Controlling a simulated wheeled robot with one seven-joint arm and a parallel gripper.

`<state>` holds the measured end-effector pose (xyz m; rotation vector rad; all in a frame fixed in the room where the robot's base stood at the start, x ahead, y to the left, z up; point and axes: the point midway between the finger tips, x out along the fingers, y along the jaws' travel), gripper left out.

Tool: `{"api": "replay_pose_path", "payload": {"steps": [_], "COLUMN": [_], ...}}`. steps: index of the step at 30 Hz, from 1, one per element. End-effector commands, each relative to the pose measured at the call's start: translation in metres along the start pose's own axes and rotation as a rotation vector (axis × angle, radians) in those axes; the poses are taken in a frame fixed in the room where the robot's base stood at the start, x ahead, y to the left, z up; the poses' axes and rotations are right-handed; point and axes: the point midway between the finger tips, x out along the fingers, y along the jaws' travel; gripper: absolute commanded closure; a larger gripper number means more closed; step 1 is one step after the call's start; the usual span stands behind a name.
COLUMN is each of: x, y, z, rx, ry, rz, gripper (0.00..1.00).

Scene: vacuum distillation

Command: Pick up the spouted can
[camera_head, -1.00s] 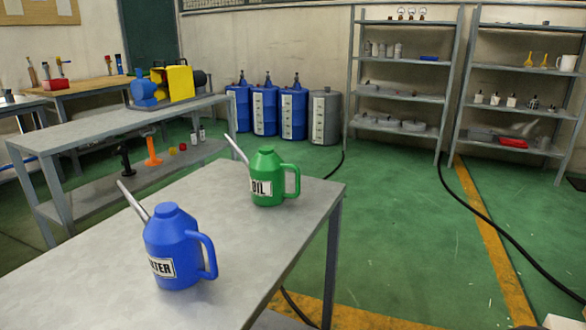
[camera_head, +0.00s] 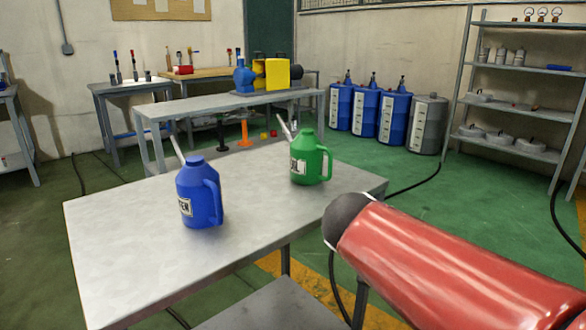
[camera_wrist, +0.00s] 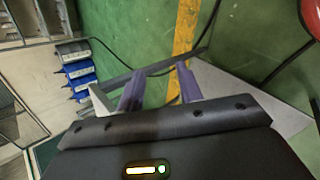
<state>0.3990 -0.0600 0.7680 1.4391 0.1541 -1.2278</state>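Two spouted cans stand upright on the grey metal table (camera_head: 120,235). The blue can (camera_head: 202,200) is nearer, with its thin metal spout up to the left and its handle toward the right front. The green can (camera_head: 312,160) stands farther back to the right, near the table's far right edge, with its handle to the right. Both bear white labels, partly turned away. My gripper (camera_wrist: 160,82) shows in the wrist view with two purple fingers apart and nothing between them. Neither can is visible in the wrist view, and the gripper does not show in the head view.
A longer bench (camera_head: 190,106) with a blue and yellow machine (camera_head: 272,73) stands behind. Blue drums (camera_head: 365,110) and a grey drum (camera_head: 427,124) line the wall, left of a shelf rack (camera_head: 520,87). Green floor right of the table is open, with a black hose (camera_head: 420,182) across it.

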Motion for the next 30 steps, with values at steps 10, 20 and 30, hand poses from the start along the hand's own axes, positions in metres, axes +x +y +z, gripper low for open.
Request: {"api": "replay_pose_path", "payload": {"steps": [10,20,30], "x": [0.0,-0.006,0.017], "y": [0.138,0.173,0.212], "z": [-0.136,-0.175,-0.174], "rx": [-1.021,-1.212,-1.209], "ry": [-0.476,-0.635,-0.631], "rz": [0.496,0.61,0.609], "gripper": [0.64,0.64,0.64]}}
